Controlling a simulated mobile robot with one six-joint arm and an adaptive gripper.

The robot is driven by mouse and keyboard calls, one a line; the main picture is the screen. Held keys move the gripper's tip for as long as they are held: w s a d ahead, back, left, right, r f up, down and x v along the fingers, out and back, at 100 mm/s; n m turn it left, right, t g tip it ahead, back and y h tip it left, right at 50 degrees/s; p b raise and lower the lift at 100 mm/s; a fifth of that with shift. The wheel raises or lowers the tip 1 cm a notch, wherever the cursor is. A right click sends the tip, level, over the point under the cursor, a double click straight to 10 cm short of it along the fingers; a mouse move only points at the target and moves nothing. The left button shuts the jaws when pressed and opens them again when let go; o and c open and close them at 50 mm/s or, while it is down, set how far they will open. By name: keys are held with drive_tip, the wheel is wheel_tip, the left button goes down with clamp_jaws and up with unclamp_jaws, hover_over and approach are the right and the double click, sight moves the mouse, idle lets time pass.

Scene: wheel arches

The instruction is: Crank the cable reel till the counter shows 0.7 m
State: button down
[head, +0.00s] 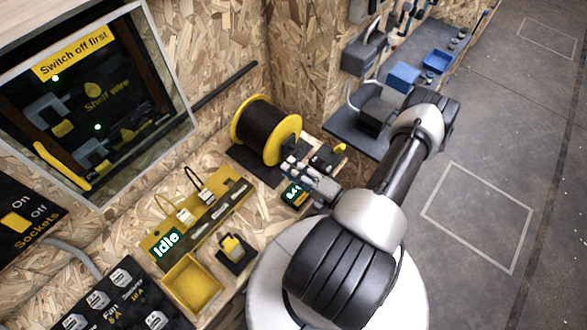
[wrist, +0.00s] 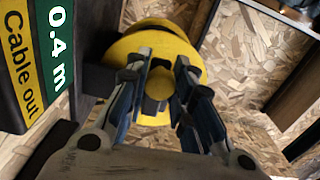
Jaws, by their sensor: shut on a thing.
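The cable reel (head: 265,130) has yellow flanges and is wound with black cable. It stands on the bench against the wood-chip wall. The counter (head: 296,194) beside it reads 0.4 m in the wrist view (wrist: 60,45), above a yellow "Cable out" label (wrist: 20,62). My gripper (head: 291,166) is at the near side of the reel. In the wrist view my gripper (wrist: 160,88) is shut on a round yellow knob (wrist: 158,84), in front of a larger yellow disc (wrist: 155,42). The rest of the crank is hidden behind the fingers.
A small black device with a yellow part (head: 328,158) stands right of my gripper. A yellow-framed panel reading "Idle" (head: 170,243), a yellow tray (head: 192,284) and a padlock-like yellow piece (head: 233,248) lie to the left. Open floor (head: 478,215) is at right.

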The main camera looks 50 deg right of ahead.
drive_tip(key=shift+a, duration=0.1)
drive_tip(key=c, duration=1.3)
unclamp_jaws()
drive_tip(key=shift+c, duration=0.2)
wheel_tip(320, 180, up, 10)
drive_tip(key=shift+c, duration=0.6)
